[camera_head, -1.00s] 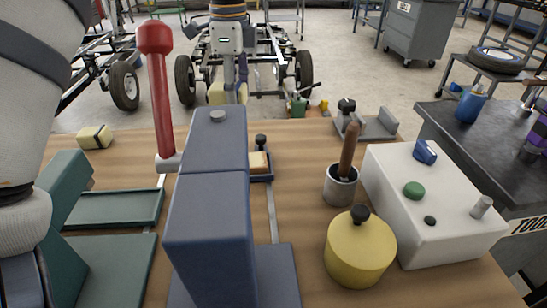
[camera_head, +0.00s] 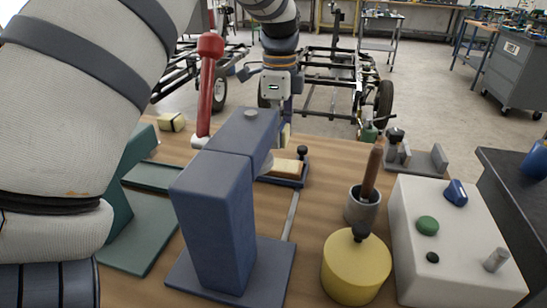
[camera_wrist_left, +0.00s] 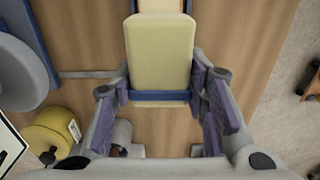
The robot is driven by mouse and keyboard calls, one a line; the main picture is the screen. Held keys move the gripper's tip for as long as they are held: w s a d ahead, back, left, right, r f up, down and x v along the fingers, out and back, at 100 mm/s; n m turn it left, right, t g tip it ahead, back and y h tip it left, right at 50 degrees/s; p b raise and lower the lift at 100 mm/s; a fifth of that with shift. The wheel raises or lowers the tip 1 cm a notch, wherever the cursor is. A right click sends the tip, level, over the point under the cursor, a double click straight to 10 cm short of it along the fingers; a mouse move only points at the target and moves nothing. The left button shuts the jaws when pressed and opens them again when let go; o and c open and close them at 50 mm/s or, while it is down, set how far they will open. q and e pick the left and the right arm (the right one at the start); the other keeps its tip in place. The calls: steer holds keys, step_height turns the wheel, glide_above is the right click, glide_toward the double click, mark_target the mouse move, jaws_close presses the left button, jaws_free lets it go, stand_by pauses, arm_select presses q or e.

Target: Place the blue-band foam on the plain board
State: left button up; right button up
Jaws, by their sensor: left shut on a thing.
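The blue-band foam is a cream block (camera_wrist_left: 160,50) with a blue strap (camera_wrist_left: 160,96), seen large in the left wrist view. My left gripper (camera_wrist_left: 160,98) is shut on it, one finger on each side at the band. In the head view the left gripper (camera_head: 283,108) is behind the blue press, and only a sliver of the foam (camera_head: 286,134) shows below it. A small navy tray (camera_head: 291,180) with a cream slab (camera_head: 284,166) in it lies just beyond the press. I cannot tell for certain which board is the plain one. My right gripper is not in view.
The tall blue press (camera_head: 212,225) and a red lever (camera_head: 207,85) stand close to my left arm. A yellow pot (camera_head: 355,272), a cup with a wooden handle (camera_head: 362,207) and a white button box (camera_head: 455,240) fill the right.

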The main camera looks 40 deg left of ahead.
mark_target(278, 164)
arm_select(q)
step_height(278, 164, down, 6)
steer(key=shift+r, duration=0.15)
steer(key=o, duration=1)
step_height(278, 164, up, 12)
steer(key=shift+w+r, duration=0.1)
